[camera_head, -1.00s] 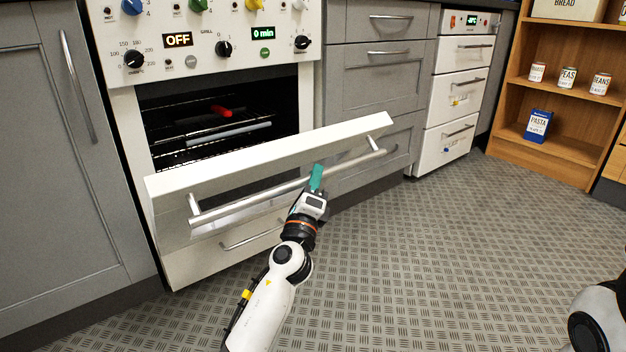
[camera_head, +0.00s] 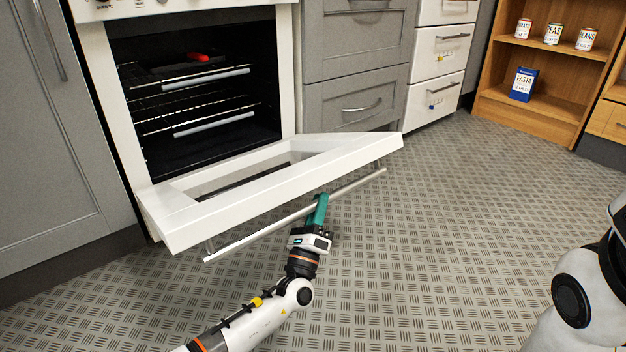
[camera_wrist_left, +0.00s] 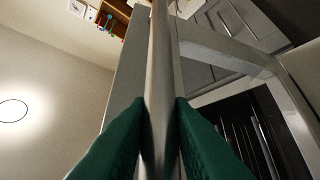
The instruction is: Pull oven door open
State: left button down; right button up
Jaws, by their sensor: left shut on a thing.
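The white oven door (camera_head: 335,152) hangs far down, close to level, in the head view. Its long metal handle bar (camera_head: 262,233) runs along the outer face, below the door's edge. My left gripper (camera_head: 318,207) has green fingers and is shut on the handle bar, right of its middle. In the left wrist view the bar (camera_wrist_left: 160,75) runs between the two green fingers (camera_wrist_left: 160,125). The oven cavity (camera_head: 200,85) is exposed, with wire racks and a red object (camera_head: 198,57) on the upper rack. My right gripper is not in view; only part of my right arm shows at the right edge.
Grey cabinets (camera_head: 60,150) and drawers (camera_head: 355,105) flank the oven. White drawers (camera_head: 435,90) stand further right. A wooden shelf (camera_head: 545,105) holds several cans and a blue pasta box (camera_head: 522,84). The patterned floor (camera_head: 430,230) in front is clear.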

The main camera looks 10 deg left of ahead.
pick_arm(q)
notch_tip(320, 180, down, 12)
jog(key=shift+s, duration=0.15)
jog(key=shift+r, duration=0.1)
dwell(0.5)
jog(key=c, duration=1.3)
grip_release()
jog(key=shift+d, duration=0.15)
jog(key=p+v, duration=0.2)
jog(key=v, duration=0.5)
jog(key=shift+s+f, duration=0.2)
